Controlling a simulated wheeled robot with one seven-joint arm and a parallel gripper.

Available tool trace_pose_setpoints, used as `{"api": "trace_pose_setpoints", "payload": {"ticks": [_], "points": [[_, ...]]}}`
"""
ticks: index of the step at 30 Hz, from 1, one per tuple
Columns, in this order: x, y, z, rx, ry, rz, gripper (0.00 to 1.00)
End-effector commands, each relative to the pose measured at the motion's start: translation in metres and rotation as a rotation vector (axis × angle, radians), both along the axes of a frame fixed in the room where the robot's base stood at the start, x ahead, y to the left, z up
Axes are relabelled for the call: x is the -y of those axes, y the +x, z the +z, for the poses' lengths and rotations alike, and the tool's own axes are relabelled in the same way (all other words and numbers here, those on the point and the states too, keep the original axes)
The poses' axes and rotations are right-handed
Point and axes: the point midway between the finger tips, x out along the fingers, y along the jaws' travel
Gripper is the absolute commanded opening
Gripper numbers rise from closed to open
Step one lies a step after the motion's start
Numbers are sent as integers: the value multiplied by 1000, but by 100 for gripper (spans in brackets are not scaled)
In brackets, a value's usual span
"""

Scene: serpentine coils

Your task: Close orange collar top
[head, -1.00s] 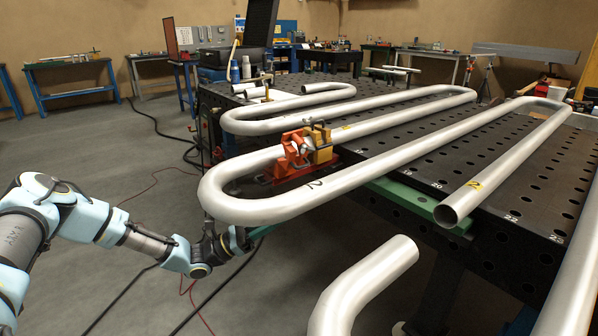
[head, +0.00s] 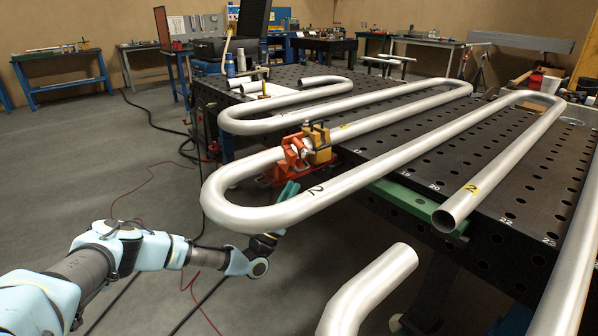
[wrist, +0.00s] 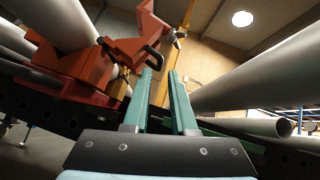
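The orange collar (head: 295,152) sits around the upper run of the bent grey pipe (head: 250,208), near its left bend. In the wrist view the collar's lower body (wrist: 85,68) wraps the pipe. Its orange top (wrist: 143,30) stands raised and tilted, apart from the lower body. A dark loop-shaped handle (wrist: 150,58) shows beside it. My gripper (head: 291,188) has green fingers and is between the two pipe runs, just below and right of the collar. In the wrist view my fingers (wrist: 161,72) are apart with nothing between them, their tips close below the handle.
A yellow-brown block clamp (head: 319,145) stands right beside the collar. The lower pipe run (head: 340,182) passes close to my wrist. The black perforated table (head: 420,200) has a green strip (head: 400,197) at its edge. A loose pipe end (head: 375,285) rises in front.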

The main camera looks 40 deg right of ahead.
Motion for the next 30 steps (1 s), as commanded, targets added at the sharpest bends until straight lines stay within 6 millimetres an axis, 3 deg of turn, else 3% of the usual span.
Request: {"api": "trace_pose_setpoints", "payload": {"ticks": [3, 9, 21, 27, 30], "points": [[16, 1, 18, 2, 2, -1, 25], [33, 5, 33, 2, 2, -1, 25], [38, 6, 36, 0, 1, 0, 25], [38, 6, 36, 0, 1, 0, 2], [38, 5, 36, 1, 1, -1, 0]]}}
